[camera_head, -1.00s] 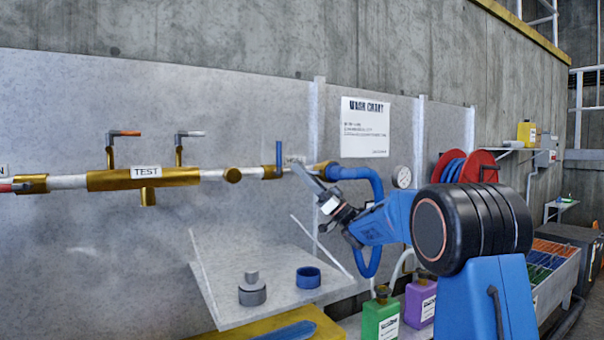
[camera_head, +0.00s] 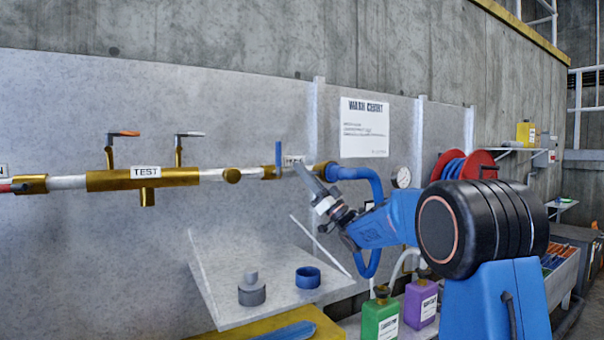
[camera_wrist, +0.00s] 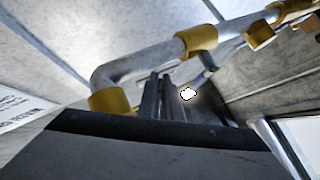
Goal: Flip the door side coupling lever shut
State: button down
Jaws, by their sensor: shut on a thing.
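The brass coupling (camera_head: 322,170) sits at the right end of the wall pipe, where the blue hose joins it. My gripper (camera_head: 303,171) reaches up to the pipe just left of this coupling. In the wrist view, the dark fingers of my gripper (camera_wrist: 157,92) are close together beside the pipe bend and brass fittings. The gripper is shut on what seems to be the coupling lever. The lever is mostly hidden by the fingers, and its exact angle cannot be told.
A blue upright lever (camera_head: 278,157), an orange-tipped lever (camera_head: 124,134) and a white-tipped lever (camera_head: 190,134) stand on the pipe. A sloped shelf (camera_head: 222,312) below holds a grey fitting (camera_head: 251,292) and a blue ring (camera_head: 308,278). The blue hose (camera_head: 372,185) hangs close behind my arm.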

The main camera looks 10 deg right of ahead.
jog(key=c, duration=1.9)
grip_release()
jog(key=shift+c, duration=0.2)
